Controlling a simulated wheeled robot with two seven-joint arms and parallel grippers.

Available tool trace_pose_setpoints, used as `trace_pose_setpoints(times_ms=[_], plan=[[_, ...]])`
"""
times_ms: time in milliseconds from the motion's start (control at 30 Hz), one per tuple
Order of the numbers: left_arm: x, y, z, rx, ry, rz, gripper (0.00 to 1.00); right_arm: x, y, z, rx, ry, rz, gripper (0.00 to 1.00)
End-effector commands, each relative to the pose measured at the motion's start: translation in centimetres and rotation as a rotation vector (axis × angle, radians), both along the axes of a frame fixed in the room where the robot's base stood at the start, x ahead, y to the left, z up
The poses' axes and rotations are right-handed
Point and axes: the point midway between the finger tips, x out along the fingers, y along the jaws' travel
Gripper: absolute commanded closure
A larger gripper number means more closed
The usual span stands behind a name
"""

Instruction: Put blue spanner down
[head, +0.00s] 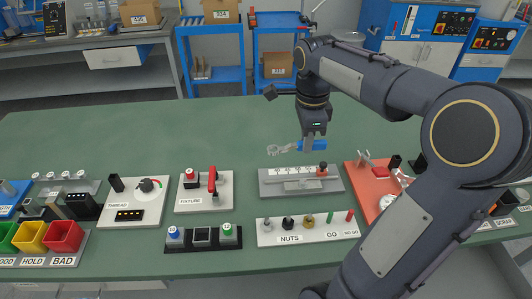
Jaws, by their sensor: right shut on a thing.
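The blue spanner (312,146) has a blue handle and a grey open head that points left. My right gripper (311,142) points down and is shut on the spanner's blue handle. The spanner lies level above the green table (100,135), behind a grey measuring plate with a scale (270,183). I cannot tell how high it is above the table. My left gripper does not show.
In front stand the white nuts board (275,232), the fixture board (190,205), the thread board (148,209) and a block with blue and green round tops (203,246). A red board (366,190) is at the right. Bins including a red one (64,236) are at the left. The table's back left is clear.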

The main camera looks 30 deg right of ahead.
Motion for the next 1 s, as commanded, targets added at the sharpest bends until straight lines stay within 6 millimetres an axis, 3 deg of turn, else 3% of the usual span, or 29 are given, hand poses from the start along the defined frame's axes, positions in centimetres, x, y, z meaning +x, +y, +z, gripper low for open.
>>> trace_pose_setpoints(times_ms=[300, 500, 833, 1000], plan=[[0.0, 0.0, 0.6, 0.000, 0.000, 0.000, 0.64, 6.7, -3.7, -3.5, 0.002, 0.005, -0.001, 1.00], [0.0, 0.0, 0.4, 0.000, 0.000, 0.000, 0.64, 9.4, -5.2, -7.1, 0.002, 0.005, 0.002, 1.00], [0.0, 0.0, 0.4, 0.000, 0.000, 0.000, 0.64, 11.1, -6.1, -9.3, 0.001, 0.002, 0.002, 1.00], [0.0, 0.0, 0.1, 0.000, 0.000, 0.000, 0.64, 11.2, -6.3, -11.9, 0.000, 0.004, 0.002, 1.00]])
